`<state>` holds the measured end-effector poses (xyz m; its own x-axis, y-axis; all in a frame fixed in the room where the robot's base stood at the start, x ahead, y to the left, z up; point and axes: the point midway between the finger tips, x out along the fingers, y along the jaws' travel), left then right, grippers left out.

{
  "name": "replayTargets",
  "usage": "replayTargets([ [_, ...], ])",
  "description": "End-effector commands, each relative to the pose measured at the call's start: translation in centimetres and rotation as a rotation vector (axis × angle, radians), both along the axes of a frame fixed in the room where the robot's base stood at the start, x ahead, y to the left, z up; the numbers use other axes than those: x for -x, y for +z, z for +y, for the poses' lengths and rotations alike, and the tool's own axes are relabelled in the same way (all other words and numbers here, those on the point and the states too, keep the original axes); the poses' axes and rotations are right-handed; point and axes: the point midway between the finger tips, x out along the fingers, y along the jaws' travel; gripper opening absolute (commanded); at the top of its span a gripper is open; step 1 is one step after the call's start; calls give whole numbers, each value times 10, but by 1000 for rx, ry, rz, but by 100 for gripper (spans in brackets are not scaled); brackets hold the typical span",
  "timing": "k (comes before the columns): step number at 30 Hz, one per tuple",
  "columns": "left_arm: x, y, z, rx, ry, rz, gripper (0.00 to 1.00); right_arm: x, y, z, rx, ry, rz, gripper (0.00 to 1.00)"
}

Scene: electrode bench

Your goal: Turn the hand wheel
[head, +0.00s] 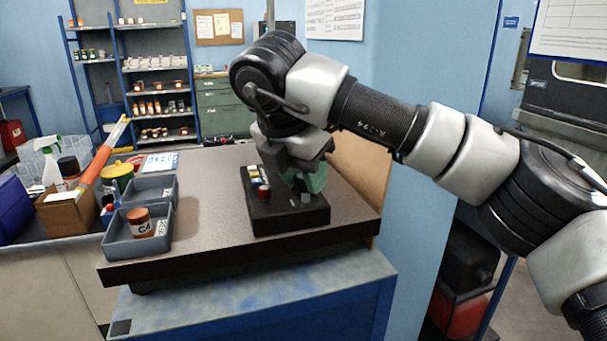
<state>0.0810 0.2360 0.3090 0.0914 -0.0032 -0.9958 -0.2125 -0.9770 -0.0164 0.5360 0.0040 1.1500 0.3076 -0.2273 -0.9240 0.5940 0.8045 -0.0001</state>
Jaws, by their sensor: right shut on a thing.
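A small bench fixture with a black base (292,218) stands on the stone-topped table. A green part (316,181) rises at its right side. My right gripper (300,176) comes down over the fixture from above and is shut at the green part. The hand wheel is not clearly seen, as the gripper and wrist cover that spot; I take it to be what the jaws hold. A small red-topped piece (264,191) stands at the left of the base, in front of some white and yellow pieces. My left gripper is out of view.
A grey bin (120,246) holding an orange-labelled jar (140,222) stands left of the fixture, with another grey bin (150,189) behind it. A brown board (358,178) stands at the table's right edge. The table top (215,190) is clear between bins and fixture.

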Motion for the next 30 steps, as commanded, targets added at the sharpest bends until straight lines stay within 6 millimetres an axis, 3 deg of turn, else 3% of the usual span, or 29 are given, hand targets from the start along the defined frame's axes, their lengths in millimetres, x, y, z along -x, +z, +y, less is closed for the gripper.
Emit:
replayTargets([
  [12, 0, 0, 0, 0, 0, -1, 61, -1, 3, -1, -4, -9, -7, 13],
  [13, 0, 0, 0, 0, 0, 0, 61, -1, 3, -1, -4, -9, -7, 40],
  [15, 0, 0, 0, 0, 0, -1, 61, -1, 3, -1, -3, -8, -6, 47],
  [24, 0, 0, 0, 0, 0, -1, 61, 1, 4, 0, -1, -6, -3, 47],
  [30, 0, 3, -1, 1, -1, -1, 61, 9, 30, 6, -1, -8, -8, 47],
])
